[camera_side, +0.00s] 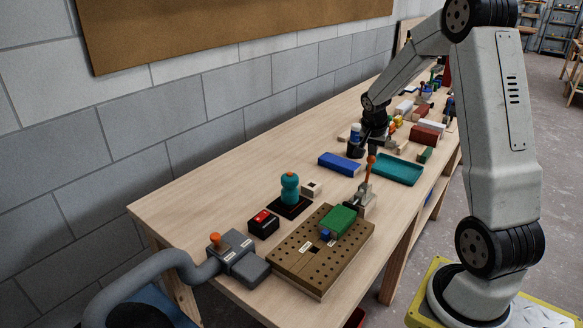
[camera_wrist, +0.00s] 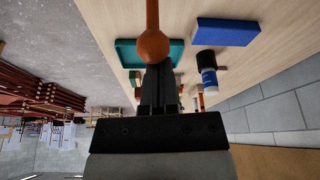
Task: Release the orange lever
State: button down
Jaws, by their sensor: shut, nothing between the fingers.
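The orange lever (camera_side: 369,168) stands nearly upright on a grey metal clamp (camera_side: 364,198) at the far right corner of a brown perforated board (camera_side: 300,275). A green block (camera_side: 338,221) lies on the board beside the clamp. My gripper (camera_side: 366,143) is shut and empty, just above and behind the lever's rounded end in the side view. In the wrist view the lever (camera_wrist: 153,42) shows right beyond the shut fingertips (camera_wrist: 157,68). I cannot tell whether they touch it.
A teal knobbed object (camera_side: 290,188), a red-topped black box (camera_side: 263,223) and a grey box with an orange knob (camera_side: 215,240) stand left of the board.

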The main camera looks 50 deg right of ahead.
jog(key=shift+a+r, duration=0.15)
jog(key=shift+a, duration=0.8)
jog(key=d+v, duration=0.2)
jog(key=v, duration=0.7)
jog(key=shift+w+r, duration=0.4)
jog(key=shift+r, duration=0.1)
dwell(0.5)
